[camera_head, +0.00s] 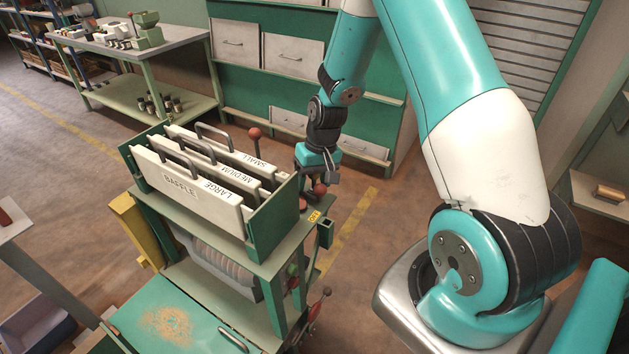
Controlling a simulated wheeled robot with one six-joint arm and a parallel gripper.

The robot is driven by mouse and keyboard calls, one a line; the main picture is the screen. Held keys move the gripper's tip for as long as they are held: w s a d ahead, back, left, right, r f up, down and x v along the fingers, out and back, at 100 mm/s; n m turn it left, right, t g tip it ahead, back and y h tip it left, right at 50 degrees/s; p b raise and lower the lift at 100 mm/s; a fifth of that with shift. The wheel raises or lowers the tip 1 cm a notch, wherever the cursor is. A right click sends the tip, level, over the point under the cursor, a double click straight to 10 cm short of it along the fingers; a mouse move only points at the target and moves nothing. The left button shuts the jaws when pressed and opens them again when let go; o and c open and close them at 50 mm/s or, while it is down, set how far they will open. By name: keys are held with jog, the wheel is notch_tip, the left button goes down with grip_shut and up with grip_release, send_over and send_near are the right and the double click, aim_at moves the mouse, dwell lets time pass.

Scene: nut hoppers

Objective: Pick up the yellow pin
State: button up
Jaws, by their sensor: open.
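My gripper (318,182) is open, pointing down beside the right end of the hopper machine. A red ball knob (320,189) shows right at its fingertips; I cannot tell whether they touch. A second red knob (303,205) is just below left. A small yellow tag (314,216) with dark lettering sits on the machine's corner below the gripper. I cannot make out a separate yellow pin; it may be hidden by the gripper or too small to see.
The floor right of the machine is clear.

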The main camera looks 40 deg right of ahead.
jog(key=c, duration=1)
jog(key=shift+r, duration=0.1)
notch_tip(320, 180, up, 20)
jog(key=shift+f+b, duration=0.1)
jog(key=shift+b, duration=0.3)
